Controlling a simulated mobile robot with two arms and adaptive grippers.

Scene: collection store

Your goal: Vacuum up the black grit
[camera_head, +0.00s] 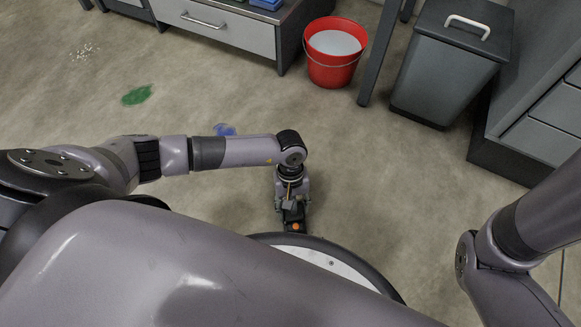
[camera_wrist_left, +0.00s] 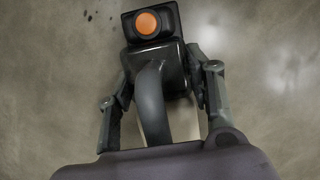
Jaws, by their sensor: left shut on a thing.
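My left gripper (camera_head: 292,198) points down over the floor, just in front of my base. It is shut on a dark handheld vacuum (camera_head: 294,214) with an orange button. In the left wrist view, the vacuum (camera_wrist_left: 158,55) sits between the two fingers of the left gripper (camera_wrist_left: 164,85). A few black specks of grit (camera_wrist_left: 90,16) lie on the floor at the upper left there, apart from the vacuum. I cannot make out black grit in the head view. My right arm shows at the right edge, but its gripper is out of view.
A green patch (camera_head: 137,95), a blue patch (camera_head: 225,130) and pale crumbs (camera_head: 84,52) mark the floor. A red bucket (camera_head: 333,70) and a grey lidded bin (camera_head: 445,75) stand at the back, by a drawer cabinet (camera_head: 215,25). The middle floor is clear.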

